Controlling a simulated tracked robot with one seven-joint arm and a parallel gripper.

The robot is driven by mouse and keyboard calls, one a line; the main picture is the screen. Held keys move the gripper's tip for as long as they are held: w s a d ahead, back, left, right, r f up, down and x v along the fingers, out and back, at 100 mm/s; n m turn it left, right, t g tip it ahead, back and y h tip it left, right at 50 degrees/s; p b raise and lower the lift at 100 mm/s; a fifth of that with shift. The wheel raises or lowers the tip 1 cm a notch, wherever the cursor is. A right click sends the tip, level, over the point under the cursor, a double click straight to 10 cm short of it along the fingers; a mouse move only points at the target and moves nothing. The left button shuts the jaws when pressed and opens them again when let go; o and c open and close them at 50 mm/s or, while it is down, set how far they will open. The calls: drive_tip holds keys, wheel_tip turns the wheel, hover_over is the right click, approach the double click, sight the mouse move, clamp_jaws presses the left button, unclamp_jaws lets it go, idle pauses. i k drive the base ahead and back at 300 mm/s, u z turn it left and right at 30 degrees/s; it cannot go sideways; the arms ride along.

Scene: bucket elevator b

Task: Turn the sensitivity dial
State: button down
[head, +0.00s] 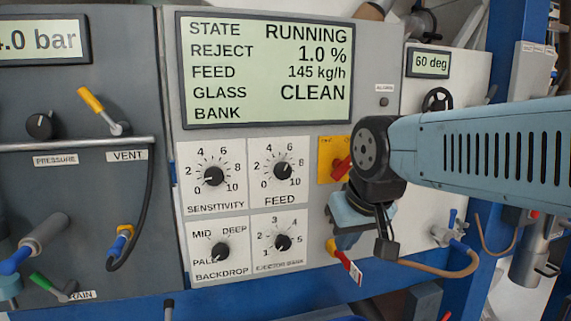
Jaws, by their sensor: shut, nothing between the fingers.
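The sensitivity dial (214,175) is a black round knob on a white square plate with a scale from 0 to 10, labelled SENSITIVITY. It sits at the upper left of a group of dials under the large screen, and nothing covers it. Its exact setting is too small to read surely. My gripper (346,236) is in front of the panel, to the right of and lower than the sensitivity dial, clearly apart from it. The gripper is shut and empty; its fingertips are hard to make out.
The feed dial (282,171) is right of the sensitivity dial, the backdrop dial (220,251) below it, and the ejector dial (283,242) diagonally below. A red switch (341,167) on a yellow plate is close to my arm. The screen (265,72) reads RUNNING. A vent lever (103,112) projects at left.

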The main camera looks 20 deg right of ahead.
sight(213, 176)
drive_tip(key=k, duration=1.2)
drive_tip(key=z, duration=0.15)
drive_tip(key=i, duration=0.65)
drive_tip(key=z, duration=0.3)
